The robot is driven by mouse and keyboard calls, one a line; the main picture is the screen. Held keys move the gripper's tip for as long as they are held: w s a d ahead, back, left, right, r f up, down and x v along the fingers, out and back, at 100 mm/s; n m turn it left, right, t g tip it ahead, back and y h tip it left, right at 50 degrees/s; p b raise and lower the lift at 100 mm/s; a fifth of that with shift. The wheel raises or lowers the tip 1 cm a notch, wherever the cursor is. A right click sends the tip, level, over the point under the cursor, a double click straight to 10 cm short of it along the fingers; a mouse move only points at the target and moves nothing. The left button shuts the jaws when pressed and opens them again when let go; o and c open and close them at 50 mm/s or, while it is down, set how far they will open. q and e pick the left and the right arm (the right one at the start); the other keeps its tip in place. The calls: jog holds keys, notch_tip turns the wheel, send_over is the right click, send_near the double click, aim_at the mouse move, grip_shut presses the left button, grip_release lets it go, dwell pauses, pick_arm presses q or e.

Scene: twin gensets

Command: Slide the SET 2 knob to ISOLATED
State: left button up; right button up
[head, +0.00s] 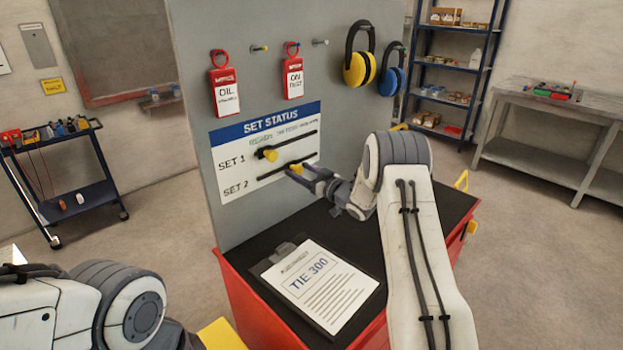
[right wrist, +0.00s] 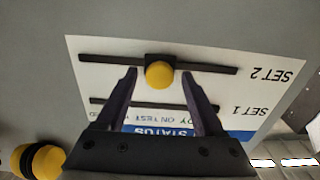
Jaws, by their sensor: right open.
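The SET STATUS board (head: 235,152) on the grey upright panel has two dark slots, marked SET 1 and SET 2. The yellow SET 2 knob (head: 297,168) is near the middle of the lower slot. My right gripper (head: 295,172) is at this knob. In the upside-down right wrist view, the open right gripper (right wrist: 160,72) has one finger on each side of the SET 2 knob (right wrist: 159,75), with gaps visible. The SET 1 knob (head: 270,155) is left on the upper slot. The ISOLATED label is not readable. My left gripper is out of view.
Red tags (head: 224,88) and yellow ear defenders (head: 359,68) hang above the board. A clipboard (head: 318,285) lies on the black top of the red cabinet below. A tool cart (head: 80,195) stands at the left and a workbench (head: 550,112) at the right.

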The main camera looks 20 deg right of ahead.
jog(key=b+v, duration=0.2)
jog(key=v, duration=0.7)
